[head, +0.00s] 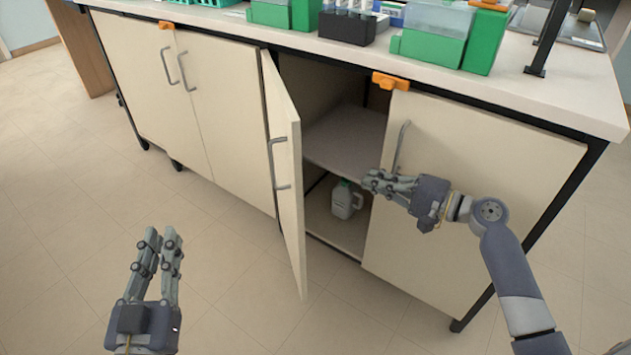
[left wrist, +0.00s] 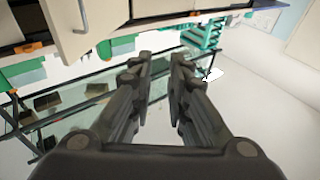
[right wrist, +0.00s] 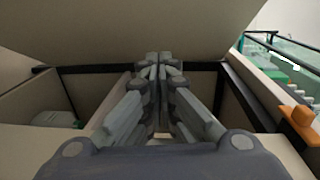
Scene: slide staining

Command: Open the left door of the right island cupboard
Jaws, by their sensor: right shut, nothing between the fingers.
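The right island cupboard has a left door (head: 285,165) that stands swung well open, with a grey bar handle (head: 277,163) on its outer face. Its right door (head: 480,200) is closed and has its own handle (head: 401,147). My right gripper (head: 370,180) is shut and empty in front of the opening, near the right door's edge; it also shows in the right wrist view (right wrist: 158,60). My left gripper (head: 162,238) is held low over the floor, away from the cupboard, its two fingers apart; the left wrist view (left wrist: 160,60) shows the gap empty.
Inside the cupboard are a shelf (head: 345,137) and a pale jug (head: 345,200) below it. An orange latch (head: 390,81) sits at the top edge. The left cupboard doors (head: 225,105) are closed. Staining items and green boxes (head: 432,48) stand on the worktop. The floor in front is clear.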

